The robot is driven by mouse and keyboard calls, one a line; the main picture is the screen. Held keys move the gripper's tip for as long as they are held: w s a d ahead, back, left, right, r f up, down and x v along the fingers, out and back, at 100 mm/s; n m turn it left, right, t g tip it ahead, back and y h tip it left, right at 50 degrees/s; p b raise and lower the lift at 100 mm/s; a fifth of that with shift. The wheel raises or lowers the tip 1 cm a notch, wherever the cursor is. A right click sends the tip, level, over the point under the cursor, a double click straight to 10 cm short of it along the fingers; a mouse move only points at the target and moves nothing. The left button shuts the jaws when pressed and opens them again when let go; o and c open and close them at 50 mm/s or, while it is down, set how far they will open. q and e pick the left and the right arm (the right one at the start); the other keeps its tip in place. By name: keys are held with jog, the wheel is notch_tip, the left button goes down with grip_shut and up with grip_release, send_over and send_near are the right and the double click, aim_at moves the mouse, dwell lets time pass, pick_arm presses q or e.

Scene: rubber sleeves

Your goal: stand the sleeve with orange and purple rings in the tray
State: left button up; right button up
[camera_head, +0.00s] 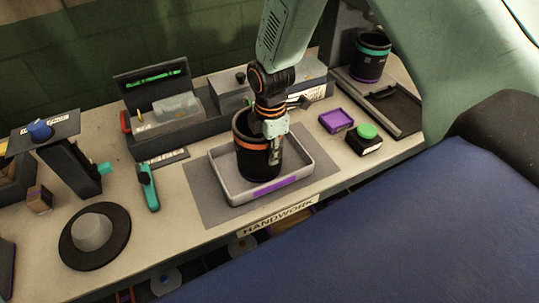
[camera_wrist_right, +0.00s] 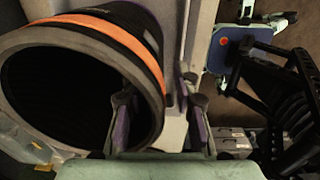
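A black sleeve (camera_head: 255,168) with an orange ring near its rim stands upright, as far as I can see, within the grey tray (camera_head: 227,192) in the head view. My right gripper (camera_head: 274,150) points down at the sleeve's right rim. In the right wrist view, the sleeve's open mouth and orange ring (camera_wrist_right: 112,33) fill the left side. One finger of the right gripper (camera_wrist_right: 160,112) is inside the mouth and the other outside, with a gap showing beside the wall, so it looks open. My left gripper is out of view.
The tray sits on a grey mat (camera_head: 208,213). Another sleeve with a teal ring (camera_head: 371,58) stands at the back right. A teal-handled tool (camera_head: 149,187) and a dark disc (camera_head: 76,256) lie left.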

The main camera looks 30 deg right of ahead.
notch_tip(320, 180, up, 10)
jog(key=shift+s+f, duration=0.15)
jog(key=shift+f, duration=0.1)
dwell(0.6)
